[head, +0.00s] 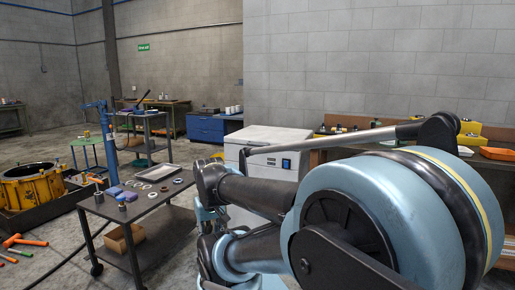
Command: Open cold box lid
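The white cold box (241,181) stands in the middle of the head view, behind my arm. Its flat pale lid (270,133) lies level on top and looks closed. A small dark panel with a blue light shows on its front. My arm's blue and black links fill the right foreground and hide the lower right of the box. A grey bar, seemingly part of my arm, crosses in front of the lid's near edge. I cannot make out my gripper's fingers, nor any contact with the lid.
A dark cart (158,219) with washers, a tray and small parts stands to the left, a carton (120,240) on its lower shelf. A yellow housing (33,187) is at far left. A wooden bench (319,157) with yellow bins is behind right. A blue cabinet (207,127) stands behind.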

